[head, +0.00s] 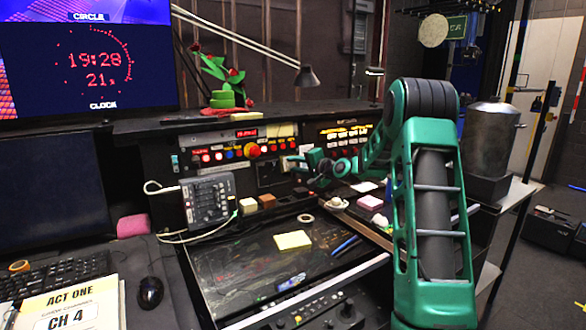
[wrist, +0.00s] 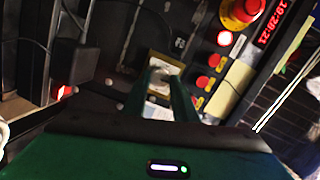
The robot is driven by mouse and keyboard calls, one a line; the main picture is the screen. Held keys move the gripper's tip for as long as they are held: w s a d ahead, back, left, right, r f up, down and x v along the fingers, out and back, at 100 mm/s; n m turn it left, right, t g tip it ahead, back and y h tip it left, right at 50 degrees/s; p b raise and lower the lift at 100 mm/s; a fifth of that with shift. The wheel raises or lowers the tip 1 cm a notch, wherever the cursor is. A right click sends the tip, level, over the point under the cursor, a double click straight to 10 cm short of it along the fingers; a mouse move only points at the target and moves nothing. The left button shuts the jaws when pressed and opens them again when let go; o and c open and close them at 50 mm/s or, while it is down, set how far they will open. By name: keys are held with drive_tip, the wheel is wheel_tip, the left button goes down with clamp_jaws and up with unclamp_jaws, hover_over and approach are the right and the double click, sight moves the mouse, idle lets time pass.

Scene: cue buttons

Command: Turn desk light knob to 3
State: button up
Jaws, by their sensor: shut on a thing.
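The gripper is shut on the knob. The knob is mostly hidden behind the fingers, and I cannot read its pointer or any numbers around it. In the head view my own arm and gripper cover that spot too.
A large red button (head: 251,150) and smaller coloured buttons lie left of my gripper. A desk lamp (head: 307,77) hangs above. A yellow note (head: 292,240) lies on the dark glass surface below.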

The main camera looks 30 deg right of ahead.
drive_tip(key=m, duration=0.5)
drive_tip(key=shift+d+f+m+t, duration=0.1)
drive_tip(key=shift+f+m+t, duration=0.2)
drive_tip(key=shift+f+m, duration=0.1)
drive_tip(key=shift+s, duration=0.1)
idle(0.3)
drive_tip(key=o, duration=1)
drive_tip(key=shift+o, duration=0.2)
drive_tip(key=shift+r, duration=0.1)
drive_tip(key=s+d+r, duration=0.1)
drive_tip(key=s, duration=0.9)
drive_tip(key=shift+s+d, duration=0.15)
drive_tip(key=shift+d, duration=0.15)
drive_tip(key=shift+r, duration=0.1)
